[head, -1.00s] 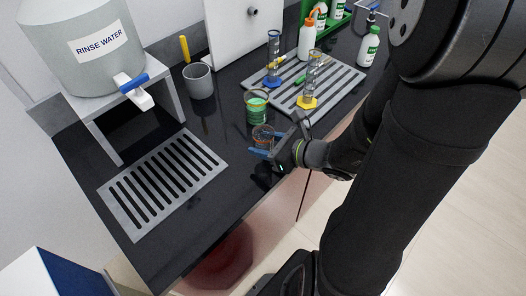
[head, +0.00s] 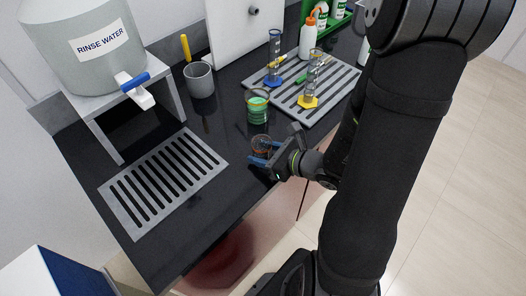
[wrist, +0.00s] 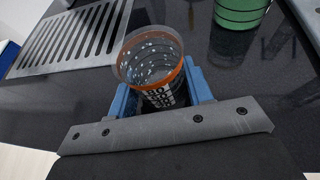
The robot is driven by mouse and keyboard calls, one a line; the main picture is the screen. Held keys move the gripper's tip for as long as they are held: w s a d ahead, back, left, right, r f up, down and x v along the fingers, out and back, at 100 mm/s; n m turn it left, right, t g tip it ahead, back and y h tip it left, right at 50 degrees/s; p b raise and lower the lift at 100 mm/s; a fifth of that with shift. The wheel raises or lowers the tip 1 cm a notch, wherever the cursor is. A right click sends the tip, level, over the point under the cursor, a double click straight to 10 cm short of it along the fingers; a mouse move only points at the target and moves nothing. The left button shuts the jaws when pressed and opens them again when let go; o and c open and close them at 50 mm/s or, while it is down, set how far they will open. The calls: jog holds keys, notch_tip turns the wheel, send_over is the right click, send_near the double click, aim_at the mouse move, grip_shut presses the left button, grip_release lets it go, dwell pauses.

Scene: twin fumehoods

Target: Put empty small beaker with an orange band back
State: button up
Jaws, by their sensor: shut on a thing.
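The small beaker with an orange band (wrist: 151,62) is clear glass with dark markings and looks empty in the wrist view. It stands upright between the blue fingers of my gripper (wrist: 163,90), which is shut on it. In the head view the beaker (head: 261,145) is at the front edge of the black bench, between the fingers of my gripper (head: 260,154). Whether its base touches the bench is hidden.
A beaker of green liquid (head: 258,106) stands just behind. A grey slotted rack (head: 340,92) holds two cylinders, with a wash bottle (head: 308,38) behind. A second slotted grate (head: 122,196) lies left, below the rinse water tank (head: 88,50).

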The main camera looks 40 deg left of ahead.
jog(key=shift+f, duration=0.15)
jog(key=o, duration=1.1)
jog(key=shift+o, duration=0.2)
jog(key=shift+r, duration=0.2)
jog(key=v, duration=1.2)
jog(key=shift+a+f, duration=0.1)
jog(key=shift+a, duration=0.05)
jog(key=shift+x, duration=5.95)
